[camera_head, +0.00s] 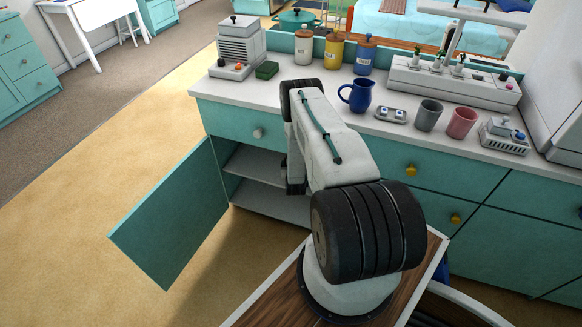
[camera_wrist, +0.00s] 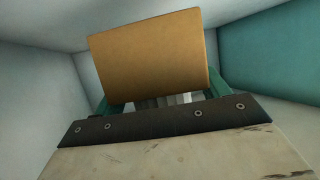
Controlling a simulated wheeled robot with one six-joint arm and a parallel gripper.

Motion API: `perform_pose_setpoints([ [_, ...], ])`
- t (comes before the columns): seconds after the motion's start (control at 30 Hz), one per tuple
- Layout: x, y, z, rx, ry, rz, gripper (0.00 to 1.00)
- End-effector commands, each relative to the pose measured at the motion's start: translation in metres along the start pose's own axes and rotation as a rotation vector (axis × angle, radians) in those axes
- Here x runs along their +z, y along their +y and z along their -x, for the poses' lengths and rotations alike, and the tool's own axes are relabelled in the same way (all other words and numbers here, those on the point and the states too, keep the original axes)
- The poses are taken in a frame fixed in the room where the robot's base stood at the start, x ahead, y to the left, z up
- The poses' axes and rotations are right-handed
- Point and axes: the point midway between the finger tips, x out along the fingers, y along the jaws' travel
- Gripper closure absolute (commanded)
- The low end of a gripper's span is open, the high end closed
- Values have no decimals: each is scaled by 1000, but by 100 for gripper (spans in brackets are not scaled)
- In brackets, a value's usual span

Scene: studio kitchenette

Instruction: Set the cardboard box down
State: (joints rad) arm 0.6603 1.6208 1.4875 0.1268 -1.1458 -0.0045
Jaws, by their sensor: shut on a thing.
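The cardboard box (camera_wrist: 148,55) is a plain tan-brown block in the middle of the wrist view. My gripper (camera_wrist: 158,98) is shut on it, with a teal finger showing at each side of the box. Pale walls surround the box, with a teal panel (camera_wrist: 270,55) at the right. I cannot tell whether the box touches a surface below it. In the head view my arm reaches down to the open lower cabinet (camera_head: 265,165), and the box and gripper are hidden there.
The teal cabinet door (camera_head: 175,215) stands swung open to the left. A shelf (camera_head: 250,163) shows inside the cabinet. The countertop (camera_head: 290,95) above holds a blue jug (camera_head: 358,95), a grey cup (camera_head: 428,115), a pink cup (camera_head: 462,122) and several canisters.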

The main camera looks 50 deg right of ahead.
Motion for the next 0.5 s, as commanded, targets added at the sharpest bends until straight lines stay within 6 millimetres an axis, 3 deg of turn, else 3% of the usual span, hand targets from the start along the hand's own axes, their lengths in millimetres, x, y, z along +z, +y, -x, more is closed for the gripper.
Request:
perform_pose_setpoints([
  [0.3,-8,-7,-27,0,1,0,48],
  [0.5,14,-7,-35,0,-1,0,48],
])
